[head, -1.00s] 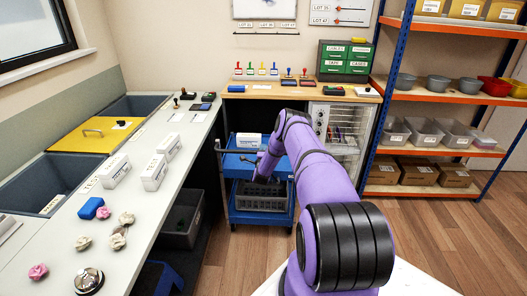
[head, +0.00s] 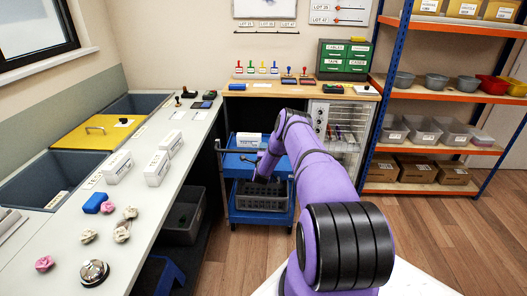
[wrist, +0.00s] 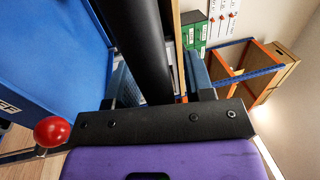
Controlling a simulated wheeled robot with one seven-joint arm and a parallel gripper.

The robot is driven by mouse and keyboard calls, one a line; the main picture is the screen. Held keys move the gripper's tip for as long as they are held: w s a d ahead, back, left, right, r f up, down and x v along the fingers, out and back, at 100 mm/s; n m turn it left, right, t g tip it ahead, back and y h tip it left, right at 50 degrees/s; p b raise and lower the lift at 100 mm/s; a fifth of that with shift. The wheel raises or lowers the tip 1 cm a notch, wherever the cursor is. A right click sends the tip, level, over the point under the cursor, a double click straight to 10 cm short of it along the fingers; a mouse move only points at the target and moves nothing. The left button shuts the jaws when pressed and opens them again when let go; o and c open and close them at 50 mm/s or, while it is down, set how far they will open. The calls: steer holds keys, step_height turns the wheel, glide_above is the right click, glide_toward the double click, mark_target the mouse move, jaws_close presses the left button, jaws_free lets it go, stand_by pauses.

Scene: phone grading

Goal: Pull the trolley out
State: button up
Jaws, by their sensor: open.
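The blue trolley (head: 262,217) stands under the back bench, left of the glass-fronted cabinet. Its upper tray holds a white box (head: 248,140) and its lower tray a dark grey crate (head: 262,203). My gripper (head: 260,166) is at the trolley's front, small and partly hidden by my arm in the head view. In the wrist view my gripper (wrist: 157,68) is open, with a thick black bar (wrist: 142,35) running between its two fingers. I cannot tell whether the fingers touch the bar. The trolley's blue side (wrist: 40,60) fills the upper left there.
A red ball knob (wrist: 52,131) on a rod is close by my gripper's left. The long white bench (head: 150,190) runs along the left, with a dark bin (head: 184,232) beneath. The cabinet (head: 343,140) stands right of the trolley. The wooden floor in front is clear.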

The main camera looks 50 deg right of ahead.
steer(key=v, duration=1)
steer(key=shift+s+a, duration=0.25)
steer(key=shift+a, duration=0.05)
steer(key=shift+f, duration=0.15)
